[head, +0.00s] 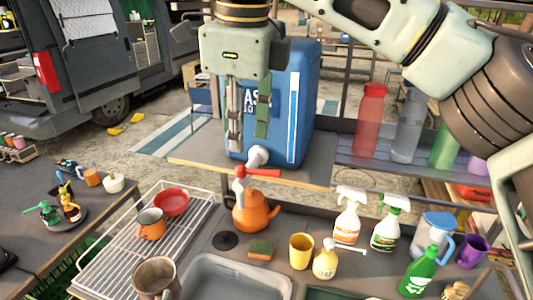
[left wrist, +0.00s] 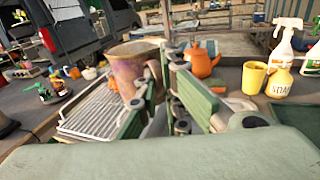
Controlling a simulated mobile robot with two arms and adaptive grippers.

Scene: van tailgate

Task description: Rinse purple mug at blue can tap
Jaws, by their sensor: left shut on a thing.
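My left gripper (left wrist: 165,85) is shut on the handle of a mug (left wrist: 130,75), purple with brownish staining, held upright. In the head view this mug (head: 155,277) is at the bottom left, before the drying rack and left of the sink; the left gripper is out of that view. The blue can (head: 291,105) stands on a raised shelf, with a pale tap (head: 257,156) and red lever (head: 262,173) low on its front. My right gripper (head: 249,140) points down in front of the can, above the tap, fingers apart and empty. A second purple mug (head: 472,252) stands far right.
A grey sink (head: 237,277) lies at the bottom centre. An orange kettle (head: 257,216) stands behind it, below the tap. A yellow cup (head: 301,250), soap bottle (head: 325,262) and spray bottles (head: 350,215) crowd the right. A wire rack (head: 117,252) holds an orange mug and red bowl.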

